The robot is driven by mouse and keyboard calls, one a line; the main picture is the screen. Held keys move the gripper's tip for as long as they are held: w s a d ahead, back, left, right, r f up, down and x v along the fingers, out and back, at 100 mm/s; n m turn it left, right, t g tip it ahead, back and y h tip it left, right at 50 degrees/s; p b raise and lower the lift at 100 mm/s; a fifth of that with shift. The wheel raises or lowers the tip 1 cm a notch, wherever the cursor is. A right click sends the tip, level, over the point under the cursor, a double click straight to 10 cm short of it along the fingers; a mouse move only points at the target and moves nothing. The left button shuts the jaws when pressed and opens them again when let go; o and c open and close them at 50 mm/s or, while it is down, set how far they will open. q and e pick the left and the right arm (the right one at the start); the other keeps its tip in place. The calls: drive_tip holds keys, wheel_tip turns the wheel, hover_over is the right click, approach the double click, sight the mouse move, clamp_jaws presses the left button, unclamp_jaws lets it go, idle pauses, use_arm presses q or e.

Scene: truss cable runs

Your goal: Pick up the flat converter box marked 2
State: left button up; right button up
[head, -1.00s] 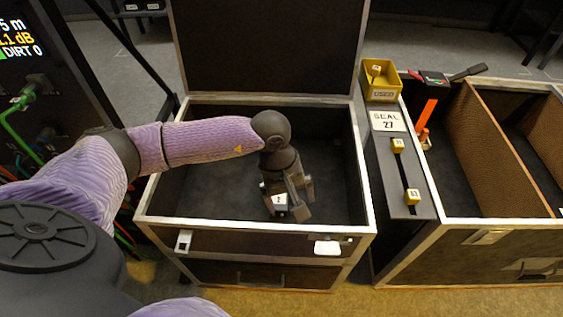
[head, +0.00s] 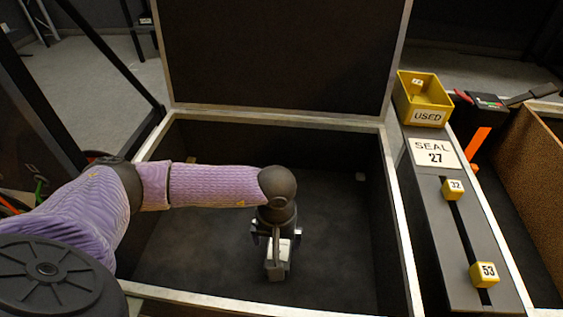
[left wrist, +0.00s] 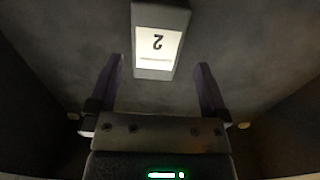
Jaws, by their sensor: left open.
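The flat converter box marked 2 (left wrist: 157,41) is a small grey box with a white label. In the left wrist view it lies ahead of my left gripper (left wrist: 160,80), roughly centred between its two open fingers. In the head view the box (head: 278,262) is inside the open case, just below my left gripper (head: 273,243), which points down and partly hides it. The gripper is open and I see no grip on the box. My right gripper is not in view.
The open case (head: 408,255) has high walls around my left arm, with its lid raised behind. A yellow USED bin (head: 425,105), a SEAL 27 plate (head: 433,153) and a rail with yellow tags 32 (head: 453,189) and 53 (head: 484,274) stand to the right. The case floor (head: 335,230) is otherwise mostly clear.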

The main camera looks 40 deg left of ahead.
use_arm(q)
wheel_tip(320, 180, down, 5)
drive_tip(key=b, duration=0.2)
drive_tip(key=shift+w+d+r+b, duration=0.1)
drive_tip(key=shift+w+b, duration=0.05)
drive_tip(key=shift+b, duration=0.2)
drive_tip(key=shift+r, duration=0.25)
drive_tip(key=shift+c, duration=1.3)
drive_tip(key=c, duration=1)
clamp_jaws()
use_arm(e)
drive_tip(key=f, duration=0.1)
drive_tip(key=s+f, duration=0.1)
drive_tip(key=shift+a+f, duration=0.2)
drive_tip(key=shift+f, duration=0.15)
